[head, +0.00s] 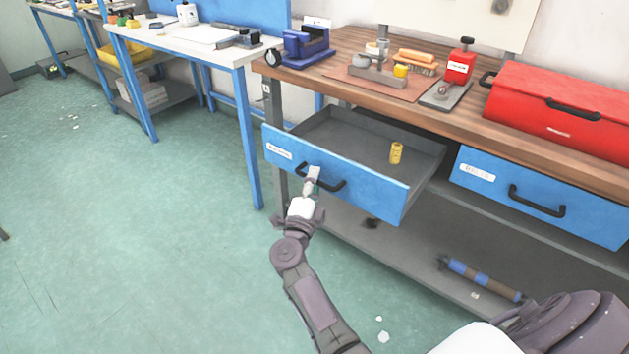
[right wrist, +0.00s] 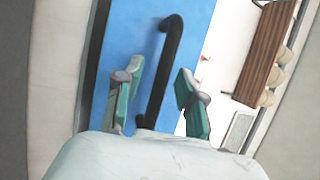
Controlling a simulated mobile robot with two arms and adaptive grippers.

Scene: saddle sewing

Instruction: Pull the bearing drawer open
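The bearing drawer (head: 375,188) has a blue front with a white label and a black bar handle (head: 335,182). It is pulled out from under the wooden bench, and its grey inside shows. A small yellow cylinder (head: 396,153) stands in it. My right gripper (head: 312,181) is at the left part of the handle. In the right wrist view, its green-padded fingers (right wrist: 160,98) are spread, with the black handle (right wrist: 165,75) running between them and gaps beside it. The label is too small to read surely. My left gripper is not in view.
A second blue drawer (head: 540,200) is shut at the right. A red toolbox (head: 555,108), a blue vise (head: 306,46) and a small red device (head: 460,66) stand on the bench (head: 345,45). A blue-and-grey tool (head: 482,279) lies on the lower shelf.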

